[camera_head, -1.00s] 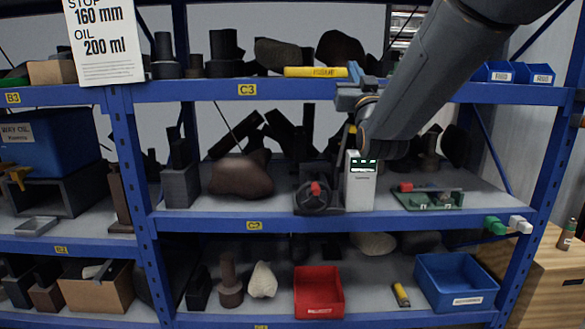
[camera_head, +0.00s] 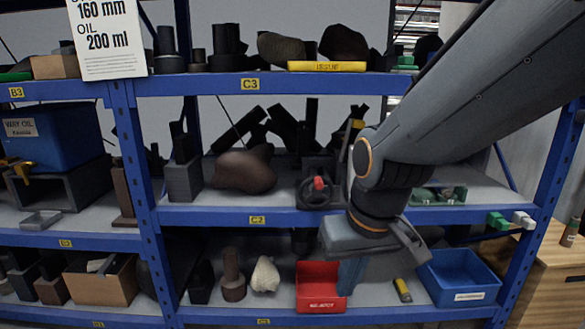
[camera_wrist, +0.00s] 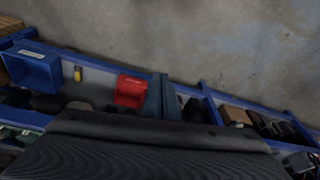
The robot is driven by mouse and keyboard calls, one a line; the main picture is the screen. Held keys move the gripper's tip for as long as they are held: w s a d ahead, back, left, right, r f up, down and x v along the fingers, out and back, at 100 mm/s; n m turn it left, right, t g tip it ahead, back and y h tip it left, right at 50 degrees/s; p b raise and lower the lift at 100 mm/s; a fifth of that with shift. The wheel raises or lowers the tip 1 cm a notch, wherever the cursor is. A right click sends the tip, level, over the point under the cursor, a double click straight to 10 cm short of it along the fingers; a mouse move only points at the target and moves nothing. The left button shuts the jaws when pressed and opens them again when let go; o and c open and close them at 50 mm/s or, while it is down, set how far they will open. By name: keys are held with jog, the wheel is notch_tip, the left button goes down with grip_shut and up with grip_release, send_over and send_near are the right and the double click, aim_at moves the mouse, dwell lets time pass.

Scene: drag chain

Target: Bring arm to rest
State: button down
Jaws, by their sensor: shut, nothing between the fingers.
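My arm reaches in from the upper right in the head view and bends down in front of the middle shelf. My gripper (camera_head: 350,278) points down in front of the lower shelf, beside the right part of the red bin (camera_head: 318,283), and covers some of it. Its blue-grey fingers are shut and empty. In the wrist view the shut fingers (camera_wrist: 158,97) stand at the centre, just right of the red bin (camera_wrist: 130,91). I cannot tell whether they touch the bin.
A blue bin (camera_head: 458,280) and a small yellow bottle (camera_head: 402,290) are right of my gripper. The blue shelf edge (camera_head: 220,217) of the middle level lies close behind my arm. A black valve with a red knob (camera_head: 318,186) sits on it. A wooden cabinet (camera_head: 550,280) stands at right.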

jog(key=s+d+g, duration=0.1)
jog(key=s+g, duration=0.2)
jog(key=s, duration=0.5)
jog(key=d+r+m+h+p, duration=0.1)
jog(key=d+r+p, duration=0.7)
jog(key=p, duration=0.9)
jog(key=shift+w+d+r+m, duration=0.2)
jog(key=shift+d+m, duration=0.25)
jog(key=shift+m, duration=0.25)
jog(key=shift+a+f, duration=0.1)
